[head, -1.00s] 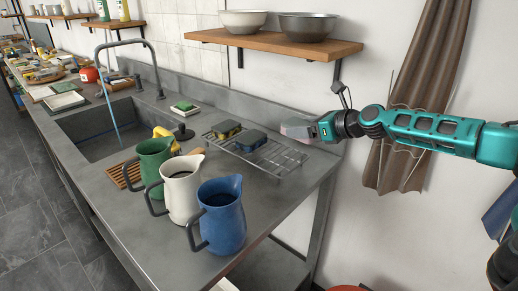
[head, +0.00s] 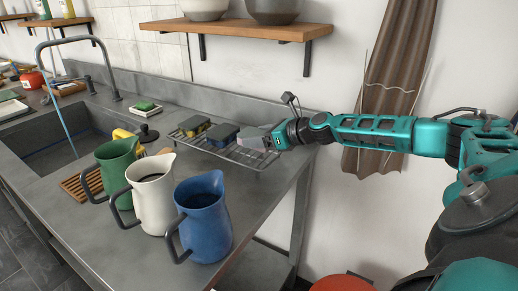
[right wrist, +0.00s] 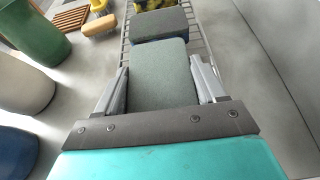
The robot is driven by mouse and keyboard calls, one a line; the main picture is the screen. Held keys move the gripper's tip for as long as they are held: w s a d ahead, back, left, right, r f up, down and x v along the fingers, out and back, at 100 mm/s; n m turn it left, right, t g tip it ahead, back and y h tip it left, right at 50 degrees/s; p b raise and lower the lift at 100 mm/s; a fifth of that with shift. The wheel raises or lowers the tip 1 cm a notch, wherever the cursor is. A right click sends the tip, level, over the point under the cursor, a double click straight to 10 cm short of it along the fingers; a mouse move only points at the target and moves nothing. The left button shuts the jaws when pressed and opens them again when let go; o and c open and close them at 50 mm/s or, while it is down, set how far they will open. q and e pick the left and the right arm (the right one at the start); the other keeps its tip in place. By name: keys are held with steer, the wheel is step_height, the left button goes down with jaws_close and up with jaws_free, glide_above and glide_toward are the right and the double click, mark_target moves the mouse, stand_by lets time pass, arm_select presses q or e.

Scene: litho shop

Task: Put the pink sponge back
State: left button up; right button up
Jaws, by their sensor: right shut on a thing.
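The pink sponge (head: 252,138) is held in my right gripper (head: 270,142), at the right end of the wire rack (head: 244,158). In the head view its side looks pale greyish pink. In the right wrist view the sponge (right wrist: 162,75) shows a grey-green top between the two fingers, which are shut on its sides. It is over the rack or on it; I cannot tell whether it touches. A blue sponge with a dark top (head: 223,135) sits on the rack just left of it, and a yellow sponge (head: 194,126) farther left. My left gripper is not in view.
Green (head: 118,165), white (head: 152,190) and blue (head: 203,215) jugs stand in front of the rack. A sink (head: 60,140) is at the left. A wooden shelf (head: 240,30) with bowls hangs above. The wall is close behind the rack.

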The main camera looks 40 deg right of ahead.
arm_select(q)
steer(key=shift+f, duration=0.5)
arm_select(e)
steer(key=shift+f, duration=1)
steer(key=shift+f, duration=0.15)
steer(key=o, duration=0.7)
steer(key=shift+b, duration=0.3)
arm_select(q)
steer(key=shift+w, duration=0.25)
arm_select(e)
steer(key=o, duration=0.5)
steer(key=shift+c, duration=0.2)
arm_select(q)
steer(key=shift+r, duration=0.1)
